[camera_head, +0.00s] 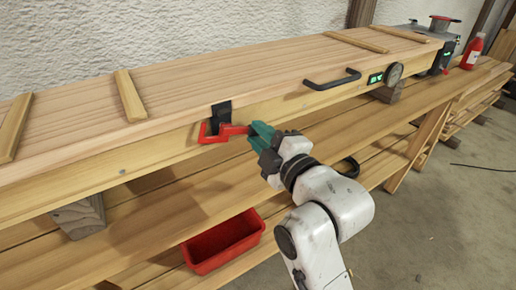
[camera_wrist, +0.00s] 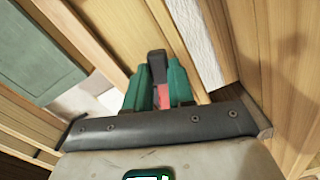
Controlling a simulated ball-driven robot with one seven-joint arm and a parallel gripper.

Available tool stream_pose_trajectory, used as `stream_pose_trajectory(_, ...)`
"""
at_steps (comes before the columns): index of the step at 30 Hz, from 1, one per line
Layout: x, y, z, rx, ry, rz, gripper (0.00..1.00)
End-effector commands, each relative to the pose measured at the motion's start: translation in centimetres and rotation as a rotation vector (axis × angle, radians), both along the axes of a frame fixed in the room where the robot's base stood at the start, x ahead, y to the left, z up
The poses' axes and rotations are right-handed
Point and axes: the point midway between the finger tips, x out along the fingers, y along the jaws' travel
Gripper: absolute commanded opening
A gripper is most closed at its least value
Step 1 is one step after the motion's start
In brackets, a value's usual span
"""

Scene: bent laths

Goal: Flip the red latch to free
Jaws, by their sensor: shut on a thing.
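The red latch (camera_head: 222,131) sits on the front edge of the long wooden box, below a black hasp plate (camera_head: 221,113). My gripper (camera_head: 258,133) has teal fingers and is shut on the right end of the red latch. In the wrist view, my gripper (camera_wrist: 160,95) shows its two teal fingers with a strip of the red latch (camera_wrist: 163,97) between them, and a dark piece (camera_wrist: 156,66) just beyond. The fingers hide the latch's gripped end.
The box lid has wooden battens (camera_head: 130,95) and a black handle (camera_head: 332,80). A red bin (camera_head: 222,242) stands below, and a red bottle (camera_head: 472,52) at far right. Open floor lies at right.

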Motion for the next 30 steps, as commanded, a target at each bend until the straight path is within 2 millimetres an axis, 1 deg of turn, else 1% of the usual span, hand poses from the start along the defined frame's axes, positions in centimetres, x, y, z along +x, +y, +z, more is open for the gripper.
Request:
stream_pose_trajectory(6, 0.1, -0.1, 0.5, -0.094, -0.063, 0.0, 0.0)
stream_pose_trajectory(12, 0.2, -0.2, 0.9, -0.138, -0.092, 0.0, 0.0)
stream_pose_trajectory(27, 0.1, -0.1, 1.1, -0.153, -0.102, 0.001, 0.0)
stream_pose_trajectory(28, 0.1, -0.1, 1.1, -0.153, -0.102, 0.001, 0.25)
stream_pose_trajectory(30, 0.1, -0.1, 1.1, -0.152, -0.102, 0.001, 0.32)
